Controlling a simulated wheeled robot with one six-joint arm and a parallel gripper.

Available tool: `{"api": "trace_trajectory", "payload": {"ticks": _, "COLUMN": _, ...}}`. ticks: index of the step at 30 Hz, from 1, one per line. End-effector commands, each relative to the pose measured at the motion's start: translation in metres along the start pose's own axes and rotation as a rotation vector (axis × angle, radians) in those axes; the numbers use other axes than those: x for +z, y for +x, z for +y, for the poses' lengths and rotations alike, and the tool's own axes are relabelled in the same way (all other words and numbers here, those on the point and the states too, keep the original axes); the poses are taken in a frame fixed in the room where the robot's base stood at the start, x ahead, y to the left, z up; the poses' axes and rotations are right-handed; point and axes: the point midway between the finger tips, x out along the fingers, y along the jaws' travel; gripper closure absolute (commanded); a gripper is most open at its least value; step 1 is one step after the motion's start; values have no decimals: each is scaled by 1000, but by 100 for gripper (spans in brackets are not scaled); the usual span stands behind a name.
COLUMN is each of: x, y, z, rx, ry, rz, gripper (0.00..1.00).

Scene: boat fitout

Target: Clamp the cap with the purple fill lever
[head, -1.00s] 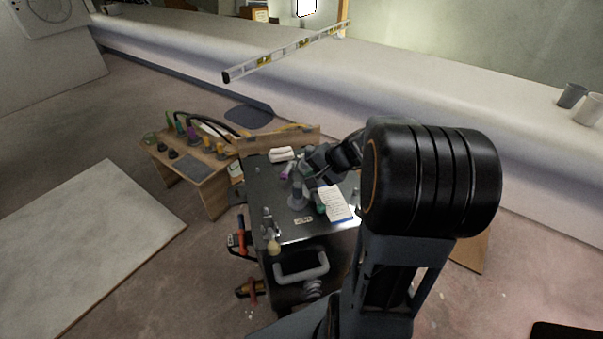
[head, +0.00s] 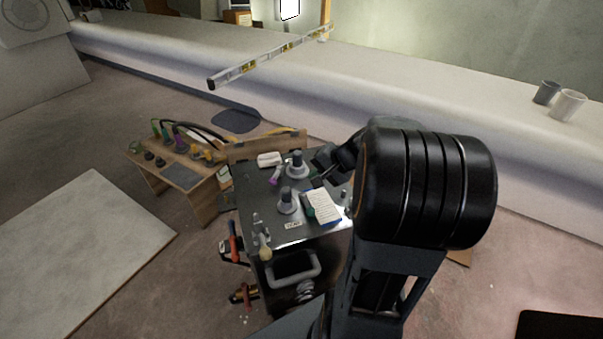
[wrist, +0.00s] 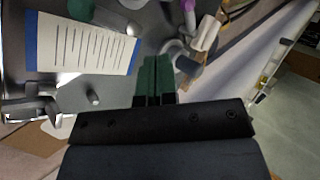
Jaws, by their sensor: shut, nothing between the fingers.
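The purple lever (head: 275,176) is on the dark cart top, just left of the rear grey fitting (head: 297,166), which has a dark upright stem and a pale round flange. In the wrist view the purple lever (wrist: 188,6) shows at the top edge, and the fitting's dark stem (wrist: 188,66) is right of the fingers. Whether the lever is clamped down is too small to tell. A second grey fitting (head: 287,202) stands nearer the cart's front. My gripper (wrist: 156,75) is shut and empty, beside the rear fitting and apart from the lever.
A notepad (head: 324,206) lies on the cart top beside a green object (head: 308,212). A white roll (head: 269,159) is at the back. A small wooden table (head: 181,176) with coloured fittings stands left. A spirit level (head: 270,59) lies on the pale ledge behind.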

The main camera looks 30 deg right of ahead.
Motion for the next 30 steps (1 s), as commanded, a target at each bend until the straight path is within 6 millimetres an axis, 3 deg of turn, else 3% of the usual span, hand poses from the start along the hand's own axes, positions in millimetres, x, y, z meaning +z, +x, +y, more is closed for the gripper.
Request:
{"api": "trace_trajectory", "payload": {"ticks": 3, "x": -19, "y": 10, "z": 24, "rx": -21, "ry": 73, "rz": -20, "gripper": 100}}
{"api": "trace_trajectory", "payload": {"ticks": 7, "x": -36, "y": 16, "z": 36, "rx": -91, "ry": 63, "rz": -60, "gripper": 100}}
{"api": "trace_trajectory", "payload": {"ticks": 15, "x": -42, "y": 14, "z": 23, "rx": -212, "ry": -111, "rz": -92, "gripper": 100}}
{"api": "trace_trajectory", "payload": {"ticks": 30, "x": -41, "y": 20, "z": 22, "rx": -214, "ry": -131, "rz": -93, "gripper": 100}}
